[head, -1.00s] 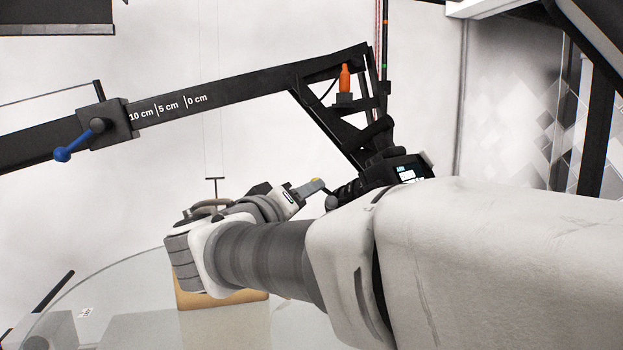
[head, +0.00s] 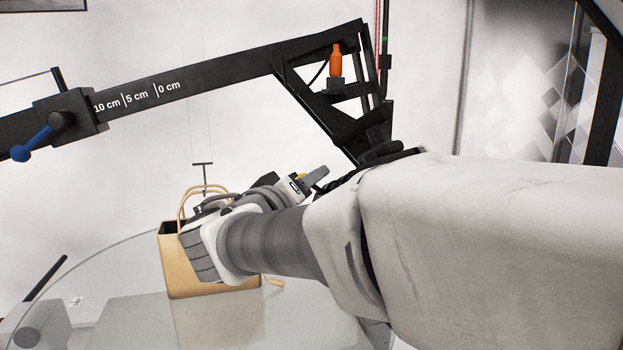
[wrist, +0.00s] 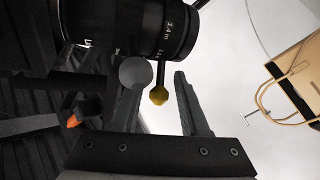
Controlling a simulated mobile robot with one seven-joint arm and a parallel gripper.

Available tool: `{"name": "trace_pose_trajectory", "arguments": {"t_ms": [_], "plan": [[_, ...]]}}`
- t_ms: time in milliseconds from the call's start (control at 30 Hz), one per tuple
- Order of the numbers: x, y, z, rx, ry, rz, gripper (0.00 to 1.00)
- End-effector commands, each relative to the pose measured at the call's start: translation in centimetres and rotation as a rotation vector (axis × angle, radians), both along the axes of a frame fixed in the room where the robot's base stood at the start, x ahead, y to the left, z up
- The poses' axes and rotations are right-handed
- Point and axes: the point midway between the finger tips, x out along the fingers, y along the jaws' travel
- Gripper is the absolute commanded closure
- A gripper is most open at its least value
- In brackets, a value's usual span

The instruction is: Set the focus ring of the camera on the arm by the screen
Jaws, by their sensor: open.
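The camera lens (wrist: 165,25), black with white distance marks on its ring, fills the top of the wrist view. A short lever with a yellow tip (wrist: 158,95) hangs down from it. My gripper (wrist: 157,88) is open, with one finger on each side of the lever in the picture; I cannot tell whether either touches it. A grey round part (wrist: 133,72) shows beside the left finger.
A tan paper bag (head: 210,280) with handles stands on the round glass turntable (head: 120,265), behind my wrist. The boom carries an orange bottle-shaped part (head: 336,60) and a clamp with a blue handle (head: 38,137). Dark framework lies left of my fingers in the wrist view.

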Motion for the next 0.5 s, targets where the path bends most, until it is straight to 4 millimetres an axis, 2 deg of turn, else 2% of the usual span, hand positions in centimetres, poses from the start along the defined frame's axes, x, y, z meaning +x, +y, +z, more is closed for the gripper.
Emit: {"name": "trace_pose_trajectory", "arguments": {"t_ms": [200, 433, 500], "plan": [[0.01, -0.01, -0.02, 0.0, 0.0, 0.0, 0.55], [0.0, -0.02, -0.01, 0.0, 0.0, 0.0, 0.96], [0.0, -0.02, -0.01, 0.0, 0.0, 0.0, 1.0]]}}
